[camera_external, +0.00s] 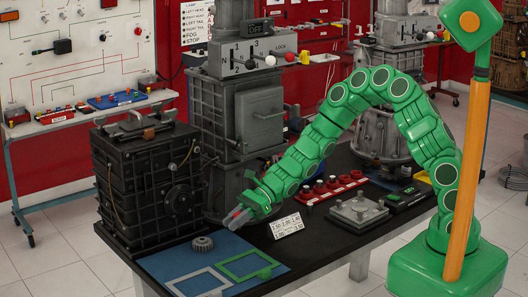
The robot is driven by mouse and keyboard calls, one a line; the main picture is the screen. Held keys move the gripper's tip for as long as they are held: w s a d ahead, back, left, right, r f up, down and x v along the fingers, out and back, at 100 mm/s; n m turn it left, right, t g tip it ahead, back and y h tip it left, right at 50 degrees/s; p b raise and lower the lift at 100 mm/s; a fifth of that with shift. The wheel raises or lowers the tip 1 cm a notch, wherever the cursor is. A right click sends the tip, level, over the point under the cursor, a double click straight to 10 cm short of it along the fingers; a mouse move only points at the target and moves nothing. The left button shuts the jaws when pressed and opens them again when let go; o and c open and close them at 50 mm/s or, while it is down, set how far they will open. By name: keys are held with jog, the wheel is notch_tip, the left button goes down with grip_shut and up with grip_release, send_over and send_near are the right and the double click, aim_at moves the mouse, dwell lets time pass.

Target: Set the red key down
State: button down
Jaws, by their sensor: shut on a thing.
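My gripper (241,212), at the end of the green arm, is shut on a small red thing, seemingly the red key (235,214). The key shows only as a small bit of red at the jaws; most of it is hidden. The gripper is above the black table, near the right edge of the blue mat (178,262) and left of a white number card (287,226). A green frame (262,273) and a grey frame (175,288) lie on the mat below it.
A small gear (203,244) lies on the mat. A black gearbox (140,190) stands at left, a tall grey unit (258,110) behind the gripper. A red tray with several knobs (333,187) and a grey plate (358,211) are to the right. Bare table shows near the front edge.

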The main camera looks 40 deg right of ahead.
jog(key=a+r, duration=0.3)
jog(key=a, duration=0.6)
send_over(164, 266)
jog(key=s+d, duration=0.2)
notch_tip(164, 266, down, 7)
jog(key=shift+w+d+f, duration=0.1)
jog(key=shift+f, duration=0.1)
jog(key=shift+w+a+f, duration=0.45)
jog(key=shift+f, duration=0.1)
jog(key=shift+w+a+f, duration=0.25)
jog(key=shift+f, duration=0.2)
jog(key=shift+w+a+f, duration=0.25)
jog(key=shift+f, duration=1.8)
jog(key=c, duration=1.1)
grip_release()
jog(key=shift+f, duration=0.1)
jog(key=shift+o, duration=0.2)
